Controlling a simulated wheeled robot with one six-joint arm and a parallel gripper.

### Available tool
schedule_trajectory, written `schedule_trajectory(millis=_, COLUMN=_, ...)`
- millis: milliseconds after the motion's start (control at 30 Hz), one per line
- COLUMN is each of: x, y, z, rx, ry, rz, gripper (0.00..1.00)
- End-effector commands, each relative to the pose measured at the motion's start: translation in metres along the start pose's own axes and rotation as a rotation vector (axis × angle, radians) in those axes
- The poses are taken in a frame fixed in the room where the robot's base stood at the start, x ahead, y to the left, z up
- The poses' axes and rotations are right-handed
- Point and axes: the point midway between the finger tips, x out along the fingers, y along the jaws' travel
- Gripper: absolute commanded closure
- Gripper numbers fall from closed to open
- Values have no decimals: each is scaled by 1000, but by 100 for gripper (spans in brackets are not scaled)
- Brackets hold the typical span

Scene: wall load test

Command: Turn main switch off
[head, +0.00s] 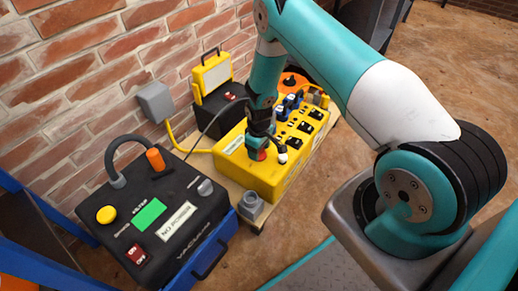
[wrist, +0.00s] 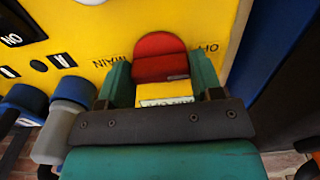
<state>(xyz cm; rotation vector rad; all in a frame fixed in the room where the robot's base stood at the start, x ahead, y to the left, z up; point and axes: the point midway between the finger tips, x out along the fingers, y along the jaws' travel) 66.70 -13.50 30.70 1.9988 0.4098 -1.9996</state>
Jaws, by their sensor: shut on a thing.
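The main switch (wrist: 160,58) is a red, rounded part on the yellow panel of the yellow power box (head: 240,172). In the wrist view it sits at the upper middle, with upside-down lettering reading MAIN to its left and more lettering to its right. My gripper (wrist: 163,88) has its teal fingers on both sides of the switch and is shut on it. A yellow piece with a pale label shows between the fingers, below the red part. In the head view my gripper (head: 261,150) is at the box's near end, and a bit of red shows there. The fingers hide the switch's sides.
Blue and grey plugs (wrist: 70,100) sit close to the left finger. A black vacuum unit (head: 160,215) stands at the left, a grey wall box (head: 155,102) with a yellow cable behind. Open floor lies at the right.

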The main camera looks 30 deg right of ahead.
Motion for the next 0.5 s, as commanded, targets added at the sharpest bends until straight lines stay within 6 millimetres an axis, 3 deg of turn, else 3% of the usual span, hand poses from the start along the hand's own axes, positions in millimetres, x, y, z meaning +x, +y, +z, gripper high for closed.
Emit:
schedule_trajectory(millis=133, x=-1, y=0, z=-1, rx=-3, ry=2, rz=0, gripper=64)
schedule_trajectory(millis=167, x=-1, y=0, z=-1, rx=-3, ry=2, rz=0, gripper=38)
schedule_trajectory(millis=267, x=0, y=0, z=-1, rx=-2, ry=2, rz=0, gripper=15)
schedule_trajectory(millis=500, x=0, y=0, z=0, rx=-1, ry=1, rz=0, gripper=15)
